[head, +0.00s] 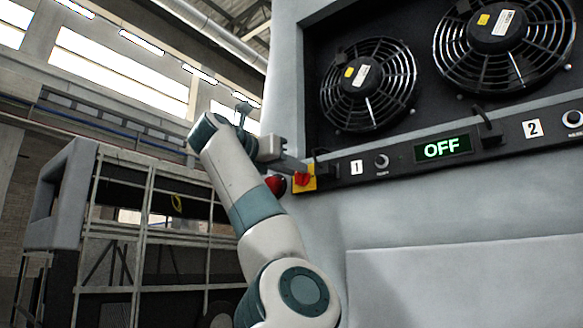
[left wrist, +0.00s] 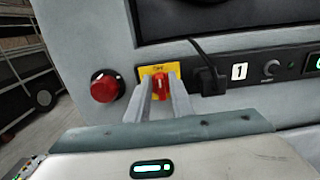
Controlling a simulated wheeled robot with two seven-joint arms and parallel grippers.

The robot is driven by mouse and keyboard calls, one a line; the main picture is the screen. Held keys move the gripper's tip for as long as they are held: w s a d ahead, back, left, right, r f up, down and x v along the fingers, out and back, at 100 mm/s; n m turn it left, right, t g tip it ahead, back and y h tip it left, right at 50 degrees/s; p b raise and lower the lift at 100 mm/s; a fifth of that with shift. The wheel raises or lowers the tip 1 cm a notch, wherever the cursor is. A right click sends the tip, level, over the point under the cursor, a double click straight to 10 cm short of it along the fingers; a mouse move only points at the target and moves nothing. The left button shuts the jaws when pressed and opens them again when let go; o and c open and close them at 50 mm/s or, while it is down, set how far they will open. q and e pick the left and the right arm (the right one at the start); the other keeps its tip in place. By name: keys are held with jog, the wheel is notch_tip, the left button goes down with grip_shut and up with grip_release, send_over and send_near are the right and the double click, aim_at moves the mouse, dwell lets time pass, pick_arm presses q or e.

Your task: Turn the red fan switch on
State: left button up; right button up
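The red fan switch (left wrist: 161,87) is a rotary knob on a yellow plate, at the left end of the dark control strip. It also shows in the head view (head: 302,180), partly covered by my gripper. My left gripper (left wrist: 162,90) is at the switch, with one finger on each side of the red knob. The fingers look apart; whether they touch the knob is unclear. The display (head: 442,148) on the strip reads OFF in green. My right gripper is not in view.
A round red button (left wrist: 104,86) sits left of the switch. A black plug with a cable (left wrist: 208,78) stands close on its right, before label 1 and a small knob (head: 381,161). Two caged fans (head: 368,84) are above. A metal rack stands left.

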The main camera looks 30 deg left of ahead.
pick_arm(q)
grip_shut()
jog(key=shift+m, duration=0.4)
jog(key=m+b, duration=0.1)
jog(key=m, duration=0.3)
jog(key=d+f+m+b, duration=0.1)
jog(key=m+b, duration=0.1)
jog(key=m, duration=0.2)
jog(key=m+b, duration=0.2)
jog(key=m, duration=0.3)
jog(key=shift+d+f, duration=0.15)
jog(key=shift+d, duration=0.05)
jog(key=m+b, duration=0.1)
jog(key=m, duration=0.3)
jog(key=shift+f, duration=0.2)
